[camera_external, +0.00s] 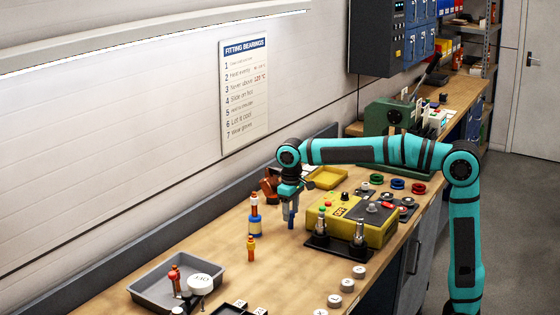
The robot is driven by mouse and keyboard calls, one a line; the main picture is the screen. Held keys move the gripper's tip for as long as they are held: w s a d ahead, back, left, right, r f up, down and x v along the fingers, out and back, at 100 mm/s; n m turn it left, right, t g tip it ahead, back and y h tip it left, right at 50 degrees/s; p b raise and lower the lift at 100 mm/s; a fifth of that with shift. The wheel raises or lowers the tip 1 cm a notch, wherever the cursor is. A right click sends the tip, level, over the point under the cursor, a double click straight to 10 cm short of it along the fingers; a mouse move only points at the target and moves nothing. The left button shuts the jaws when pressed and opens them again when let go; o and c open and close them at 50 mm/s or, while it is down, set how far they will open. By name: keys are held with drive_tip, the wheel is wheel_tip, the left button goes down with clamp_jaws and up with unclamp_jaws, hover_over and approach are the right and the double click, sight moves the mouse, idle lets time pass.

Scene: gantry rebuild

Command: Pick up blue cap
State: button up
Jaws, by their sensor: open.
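My gripper (290,207) points down over the middle of the workbench, fingers open. A small orange peg-like piece (251,248) stands in front of the stack.
A yellow control box (375,228) with knobs stands close right of my gripper. A yellow tray (326,177) lies behind it. A grey tray (150,293) with parts is at the front left. Coloured rings (397,184) lie at the back right.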

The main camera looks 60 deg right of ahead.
sight(291, 212)
drive_tip(key=shift+f, duration=0.9)
drive_tip(key=c, duration=1.1)
drive_tip(key=shift+o, duration=0.2)
wheel_tip(291, 212, up, 10)
drive_tip(key=shift+r, duration=0.1)
